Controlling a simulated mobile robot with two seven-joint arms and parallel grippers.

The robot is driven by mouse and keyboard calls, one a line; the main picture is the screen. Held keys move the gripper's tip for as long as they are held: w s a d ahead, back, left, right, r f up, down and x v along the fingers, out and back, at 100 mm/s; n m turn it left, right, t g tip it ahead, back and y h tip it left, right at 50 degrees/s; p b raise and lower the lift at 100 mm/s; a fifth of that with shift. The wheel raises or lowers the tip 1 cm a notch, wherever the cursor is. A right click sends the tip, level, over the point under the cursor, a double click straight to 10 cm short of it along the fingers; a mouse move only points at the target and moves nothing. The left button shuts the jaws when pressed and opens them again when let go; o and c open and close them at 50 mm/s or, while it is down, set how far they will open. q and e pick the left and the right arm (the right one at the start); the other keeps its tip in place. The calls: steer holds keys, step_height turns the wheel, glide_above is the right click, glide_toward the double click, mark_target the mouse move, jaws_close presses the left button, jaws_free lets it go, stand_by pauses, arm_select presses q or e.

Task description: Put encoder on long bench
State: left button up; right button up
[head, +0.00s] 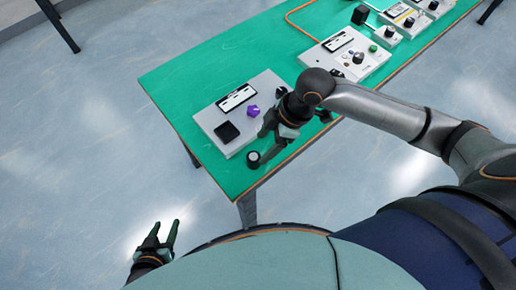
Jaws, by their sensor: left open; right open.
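The long bench is the green-topped table (185,80) running from the near middle to the upper right. A small dark cylinder with a lighter top (253,159), possibly the encoder, is at the bench's near corner, close to the edge. My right gripper (274,132) is open over the near end of the bench, just above and right of the cylinder in the picture. Nothing shows between its fingers, though the arm hides part of that area. My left gripper (168,234) is open and empty, over the floor in front of the bench.
A white panel (217,118) with a display, a black square and a purple knob (252,110) lies beside the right gripper. More panels with knobs (358,58) stand further along the bench. An orange cable (290,18) lies at the back. The bench's left far corner is clear.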

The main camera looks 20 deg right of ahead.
steer(key=v, duration=0.6)
steer(key=shift+p, duration=0.3)
steer(key=s+a+f+m+t, duration=0.2)
steer(key=s+a+f+m, duration=0.1)
steer(key=a+m, duration=0.1)
steer(key=s+d+f+m+h, duration=0.4)
steer(key=s+d+f+m, duration=0.1)
steer(key=s+d+m, duration=0.4)
steer(key=w+a+f+t+y, duration=0.1)
steer(key=w+f+t, duration=0.1)
steer(key=f+t, duration=0.1)
steer(key=w+a+f+t+y+p, duration=0.1)
steer(key=w+a+f+t, duration=0.1)
steer(key=f, duration=0.4)
steer(key=shift+w+a+f+t, duration=0.3)
steer(key=shift+w+t, duration=0.1)
steer(key=shift+w, duration=0.1)
